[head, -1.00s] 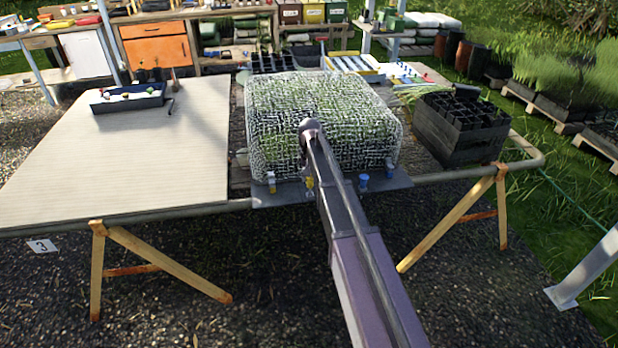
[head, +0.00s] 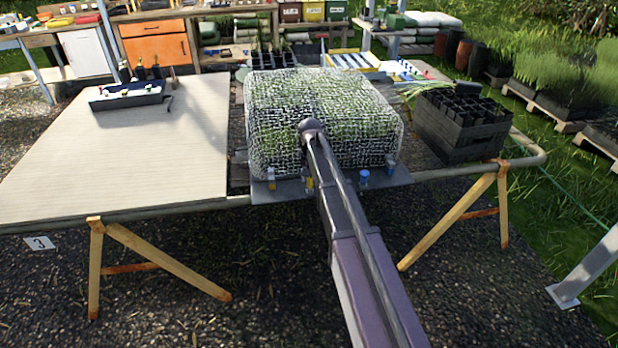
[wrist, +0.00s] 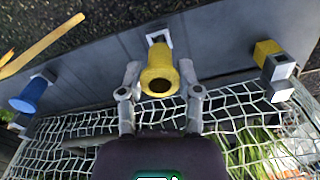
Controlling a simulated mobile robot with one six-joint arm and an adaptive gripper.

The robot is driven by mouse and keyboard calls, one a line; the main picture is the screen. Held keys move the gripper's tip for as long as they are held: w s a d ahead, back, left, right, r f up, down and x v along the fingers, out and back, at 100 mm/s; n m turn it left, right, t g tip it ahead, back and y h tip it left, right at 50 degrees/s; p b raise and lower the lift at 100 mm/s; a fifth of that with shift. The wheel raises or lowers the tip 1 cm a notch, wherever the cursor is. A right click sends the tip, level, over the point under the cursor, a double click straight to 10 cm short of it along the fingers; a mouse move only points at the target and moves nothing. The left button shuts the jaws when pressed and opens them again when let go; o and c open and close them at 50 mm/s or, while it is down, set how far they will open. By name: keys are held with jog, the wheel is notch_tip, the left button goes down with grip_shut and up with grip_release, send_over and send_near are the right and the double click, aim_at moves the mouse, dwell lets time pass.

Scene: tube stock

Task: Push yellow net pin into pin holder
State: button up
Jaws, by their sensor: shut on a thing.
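The yellow net pin (wrist: 157,80) stands in the middle of the wrist view, its hollow flared end towards the camera. My gripper (wrist: 160,72) is shut on it, one finger at each side. Its far end meets the white pin holder (wrist: 158,37) on the grey plate (wrist: 105,58); how deep it sits I cannot tell. In the head view a bit of the yellow pin (head: 309,183) shows beside my arm, at the front edge of the netted tray, and my gripper is hidden there. White netting (wrist: 70,130) covers green plants (head: 320,100).
A blue pin (wrist: 30,95) stands in a holder on one side, also in the head view (head: 364,178). A yellow and grey piece (wrist: 270,62) stands on the other side.

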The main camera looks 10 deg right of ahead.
jog(key=shift+f+b, duration=0.8)
jog(key=shift+f, duration=0.05)
jog(key=o, duration=1.1)
jog(key=shift+r, duration=0.1)
jog(key=shift+c, duration=0.2)
jog(key=shift+o, duration=1)
jog(key=shift+r+p, duration=0.45)
jog(key=shift+p, duration=0.1)
jog(key=shift+r+p, duration=0.65)
jog(key=shift+p, duration=0.05)
jog(key=shift+r, duration=0.15)
jog(key=shift+r+p, duration=2.75)
jog(key=shift+p, duration=0.1)
